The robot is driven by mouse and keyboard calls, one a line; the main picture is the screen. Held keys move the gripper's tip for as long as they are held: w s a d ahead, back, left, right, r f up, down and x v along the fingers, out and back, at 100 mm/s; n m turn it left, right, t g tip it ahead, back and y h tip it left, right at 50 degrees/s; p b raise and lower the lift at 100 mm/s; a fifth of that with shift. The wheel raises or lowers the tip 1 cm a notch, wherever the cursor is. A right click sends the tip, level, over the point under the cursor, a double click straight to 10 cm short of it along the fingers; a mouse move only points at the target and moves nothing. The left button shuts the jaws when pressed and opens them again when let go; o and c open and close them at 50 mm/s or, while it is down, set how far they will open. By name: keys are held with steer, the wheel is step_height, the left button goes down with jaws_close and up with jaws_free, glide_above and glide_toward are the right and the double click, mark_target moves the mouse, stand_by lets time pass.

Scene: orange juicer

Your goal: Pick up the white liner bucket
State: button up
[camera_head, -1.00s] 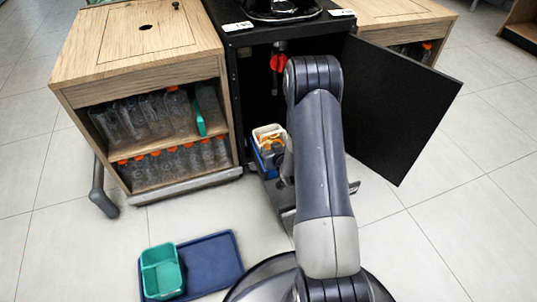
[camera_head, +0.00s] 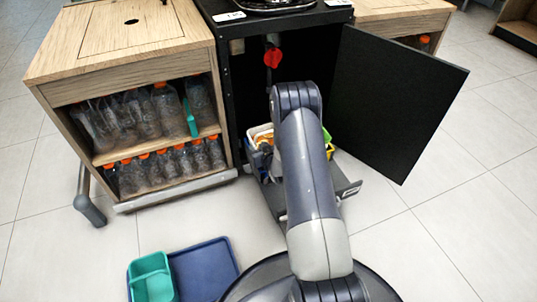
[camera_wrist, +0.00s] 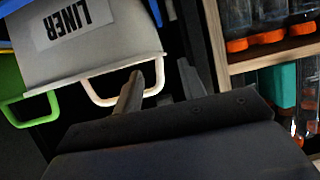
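The white liner bucket (camera_wrist: 105,38) fills the upper left of the wrist view, with a "LINER" label that appears upside down and a white loop handle (camera_wrist: 125,88). My gripper (camera_wrist: 160,70) is open. One finger overlaps the right part of the handle in the picture; the other is apart to the right. I cannot tell whether the near finger touches the handle. In the head view a white rim (camera_head: 260,130), likely this bucket's, shows left of my arm in the open black cabinet (camera_head: 232,95). My arm hides the gripper there.
A green bucket with a green handle (camera_wrist: 28,110) is beside the liner bucket. The cabinet's black door (camera_head: 395,100) stands open at right. A wooden cart (camera_head: 140,60) with orange-capped bottles stands at left. A blue tray (camera_head: 205,268) holding a teal bin (camera_head: 152,277) lies on the floor.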

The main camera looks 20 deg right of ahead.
mark_target(255, 144)
steer(key=shift+b+x, duration=0.5)
steer(key=shift+x, duration=1.05)
steer(key=shift+d, duration=0.1)
steer(key=shift+s, duration=0.1)
jaws_close()
steer(key=shift+r, duration=0.1)
